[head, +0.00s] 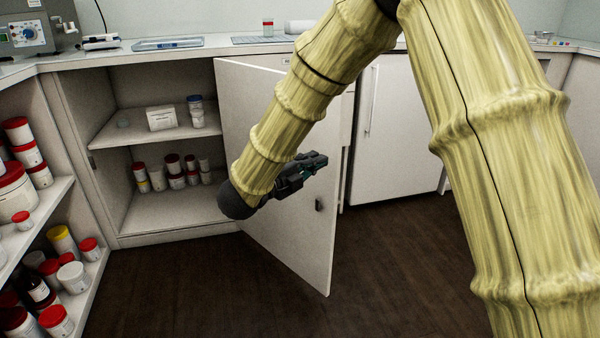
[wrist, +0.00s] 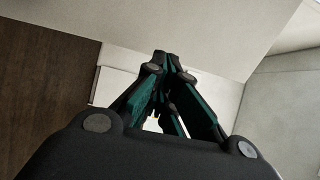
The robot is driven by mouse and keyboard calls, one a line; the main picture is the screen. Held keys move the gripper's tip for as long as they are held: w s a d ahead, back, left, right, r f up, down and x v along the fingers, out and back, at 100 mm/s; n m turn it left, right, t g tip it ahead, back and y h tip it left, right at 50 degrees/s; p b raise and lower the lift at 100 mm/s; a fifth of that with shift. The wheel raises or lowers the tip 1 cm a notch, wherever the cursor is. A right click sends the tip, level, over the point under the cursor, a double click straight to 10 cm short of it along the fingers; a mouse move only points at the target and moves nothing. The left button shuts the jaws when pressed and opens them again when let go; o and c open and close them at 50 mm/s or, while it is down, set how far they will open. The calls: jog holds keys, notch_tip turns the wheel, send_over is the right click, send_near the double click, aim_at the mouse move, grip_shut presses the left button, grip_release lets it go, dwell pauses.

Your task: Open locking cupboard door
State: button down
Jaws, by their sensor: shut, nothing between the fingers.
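The locking cupboard door (head: 278,222) is a pale panel in the head view. It stands swung well out from the cupboard (head: 128,222), and the inside is exposed. A small dark lock or handle piece (head: 319,204) shows on the door near its free edge. My gripper (head: 320,160) is shut and empty, in front of the upper part of the door in the head view. I cannot tell whether it touches the door. The shut fingers also show in the wrist view (wrist: 168,62), with pale panels beyond them.
Inside the cupboard, two shelves hold red-lidded jars (head: 173,164) and a white box (head: 161,118). An open shelf unit (head: 88,277) with several tubs stands at the left. A white cabinet (head: 395,130) is right of the door. The dark floor (head: 400,270) is clear.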

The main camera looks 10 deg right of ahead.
aim_at(336, 149)
jog(key=b+x, duration=0.1)
jog(key=x, duration=0.4)
jog(key=shift+f+b, duration=0.15)
jog(key=shift+b, duration=0.25)
jog(key=shift+w+d, duration=0.25)
jog(key=shift+d, duration=0.15)
